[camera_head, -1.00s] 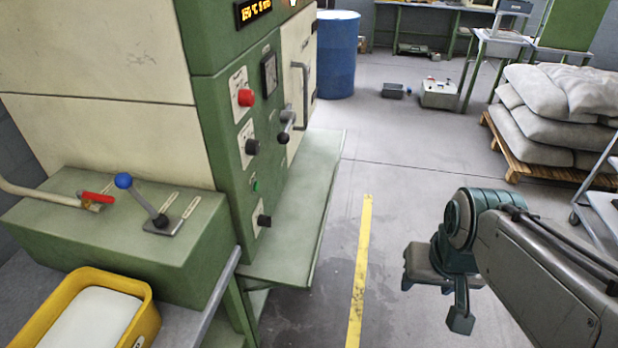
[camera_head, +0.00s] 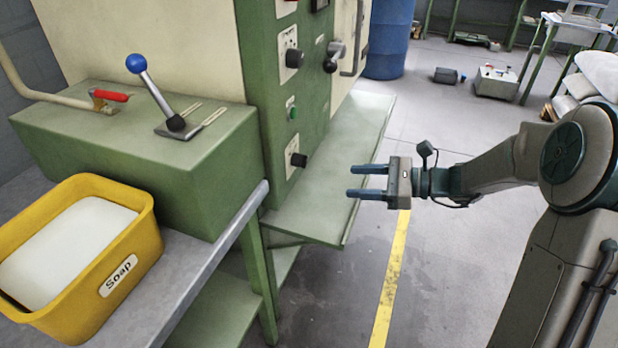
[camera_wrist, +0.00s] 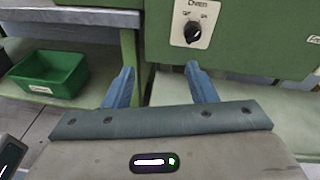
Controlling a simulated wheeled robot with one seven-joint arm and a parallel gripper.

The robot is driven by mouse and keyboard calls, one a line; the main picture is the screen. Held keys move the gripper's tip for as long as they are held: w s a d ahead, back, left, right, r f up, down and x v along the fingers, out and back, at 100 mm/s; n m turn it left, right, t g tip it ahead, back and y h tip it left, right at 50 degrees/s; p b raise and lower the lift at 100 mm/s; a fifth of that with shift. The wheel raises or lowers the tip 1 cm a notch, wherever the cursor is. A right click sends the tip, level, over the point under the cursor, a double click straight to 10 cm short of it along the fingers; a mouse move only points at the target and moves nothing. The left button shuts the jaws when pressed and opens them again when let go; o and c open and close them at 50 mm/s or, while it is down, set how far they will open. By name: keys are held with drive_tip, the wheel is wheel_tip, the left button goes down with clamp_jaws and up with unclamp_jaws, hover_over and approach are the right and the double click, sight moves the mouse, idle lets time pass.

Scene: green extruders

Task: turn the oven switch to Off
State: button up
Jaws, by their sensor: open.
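The oven switch (camera_wrist: 193,32) is a black knob on a white plate marked "Oven" in the wrist view. Its small position labels and its setting are too small to read surely. In the head view it appears to be the lowest black knob (camera_head: 298,160) on the green machine's front. My gripper (camera_head: 353,181) is open and empty, its two blue fingers pointing left toward the panel, apart from the knob. In the wrist view my gripper (camera_wrist: 160,70) has its fingers spread below the knob, the knob above the right finger.
A green ledge (camera_head: 335,190) juts out below the panel. Another black knob (camera_head: 294,58) and a green button (camera_head: 292,112) sit above the switch. A blue-balled lever (camera_head: 155,90) and a yellow soap bin (camera_head: 130,255) are at left. A green bin (camera_wrist: 50,80) shows in the wrist view.

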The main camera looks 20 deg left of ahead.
sight(300, 161)
drive_tip(key=w+f+m+t+y+b, duration=0.1)
drive_tip(key=w+f+m+y, duration=0.15)
drive_tip(key=w, duration=0.25)
drive_tip(key=a+b, duration=0.2)
drive_tip(key=a, duration=1.2)
drive_tip(key=shift+w+r, duration=0.15)
drive_tip(key=shift+w, duration=0.1)
drive_tip(key=shift+d, duration=0.1)
drive_tip(key=c, duration=1)
